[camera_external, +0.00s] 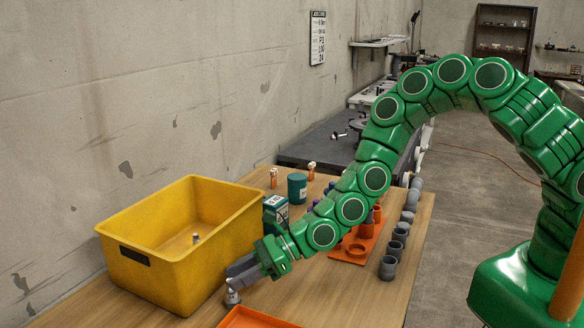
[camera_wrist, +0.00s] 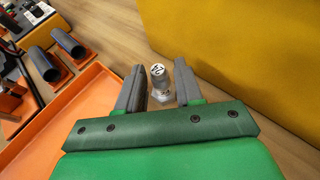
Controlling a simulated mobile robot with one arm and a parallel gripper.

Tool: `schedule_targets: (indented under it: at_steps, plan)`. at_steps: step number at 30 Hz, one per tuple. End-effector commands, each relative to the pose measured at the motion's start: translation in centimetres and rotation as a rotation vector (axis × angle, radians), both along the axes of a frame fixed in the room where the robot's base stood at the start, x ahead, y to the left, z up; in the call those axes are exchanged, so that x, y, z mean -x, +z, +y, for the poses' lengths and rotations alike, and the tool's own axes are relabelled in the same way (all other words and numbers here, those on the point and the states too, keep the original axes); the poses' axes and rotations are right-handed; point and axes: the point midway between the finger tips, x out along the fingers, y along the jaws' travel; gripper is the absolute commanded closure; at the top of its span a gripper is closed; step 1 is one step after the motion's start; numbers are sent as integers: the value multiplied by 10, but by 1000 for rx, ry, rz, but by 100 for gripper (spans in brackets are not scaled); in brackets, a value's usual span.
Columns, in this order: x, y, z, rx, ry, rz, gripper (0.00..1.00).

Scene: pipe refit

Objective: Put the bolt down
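The bolt, a small grey metal piece with a pale round top (camera_wrist: 158,72), stands upright on the wooden table beside the yellow crate. In the external view the bolt (camera_external: 232,296) shows just below the fingertips. My gripper (camera_wrist: 159,82) is open, with one grey finger on each side of the bolt and gaps between. The gripper also shows in the external view (camera_external: 238,276), low over the table at the crate's right front corner. I cannot tell how far the fingertips are above the tabletop.
The yellow crate (camera_external: 157,268) stands close on the left and holds a small piece (camera_external: 196,238). An orange tray (camera_external: 255,318) lies at the front. Grey pipe parts (camera_external: 388,266) line the right edge. A teal canister (camera_external: 297,188) and box (camera_external: 276,210) stand behind.

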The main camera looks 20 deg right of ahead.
Motion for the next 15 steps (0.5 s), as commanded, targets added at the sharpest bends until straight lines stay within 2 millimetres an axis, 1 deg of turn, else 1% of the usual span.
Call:
schedule_targets:
  at_steps: [6,12,15]
  plan:
    - [4,-16,18,4,4,-1,64]
    - [3,-22,36,1,2,-1,64]
    - [3,-24,40,1,1,-1,64]
